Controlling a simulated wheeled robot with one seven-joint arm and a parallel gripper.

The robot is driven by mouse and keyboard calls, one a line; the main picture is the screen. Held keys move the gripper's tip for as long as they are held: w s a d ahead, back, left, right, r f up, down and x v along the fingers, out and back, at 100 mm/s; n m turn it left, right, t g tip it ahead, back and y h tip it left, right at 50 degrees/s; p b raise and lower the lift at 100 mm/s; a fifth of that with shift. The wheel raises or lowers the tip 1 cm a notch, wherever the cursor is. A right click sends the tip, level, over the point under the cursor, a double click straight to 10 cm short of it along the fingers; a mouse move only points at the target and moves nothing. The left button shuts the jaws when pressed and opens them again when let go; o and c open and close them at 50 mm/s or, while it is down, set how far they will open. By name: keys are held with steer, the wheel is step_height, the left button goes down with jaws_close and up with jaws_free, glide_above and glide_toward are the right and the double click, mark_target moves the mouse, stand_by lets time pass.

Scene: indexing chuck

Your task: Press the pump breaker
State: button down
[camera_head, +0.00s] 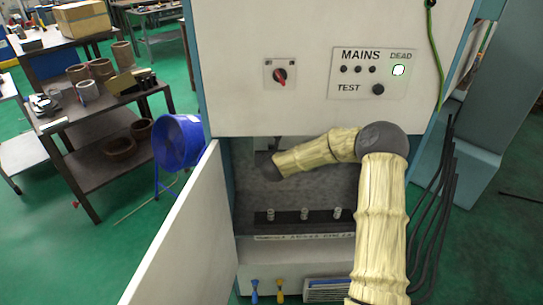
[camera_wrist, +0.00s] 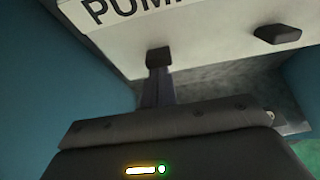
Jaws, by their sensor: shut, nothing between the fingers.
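In the wrist view a white panel (camera_wrist: 120,42) carries a cut-off label reading "PUM" (camera_wrist: 125,8). My gripper (camera_wrist: 158,66) is shut, with its narrow fingers pointing at the panel just below that label. A dark block shows at the finger ends; I cannot tell whether it is only the fingertips or partly the pump breaker. I cannot tell whether they touch the panel. In the head view my arm reaches into the open cabinet (camera_head: 330,180), and the gripper's fingers are not clear there.
A second black block (camera_wrist: 278,33) sits to the right on the panel. In the head view, the open cabinet door (camera_head: 185,240) stands at left, and a MAINS panel (camera_head: 372,73) with a lit DEAD lamp (camera_head: 398,70) and a red rotary switch (camera_head: 280,75) are above.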

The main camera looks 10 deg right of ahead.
steer(key=shift+w+r, duration=0.1)
steer(key=shift+r, duration=0.2)
steer(key=s+a+r+b, duration=0.1)
steer(key=s+a+b, duration=0.1)
steer(key=s, duration=1.2)
steer(key=shift+s+b, duration=0.35)
steer(key=shift+b, duration=0.2)
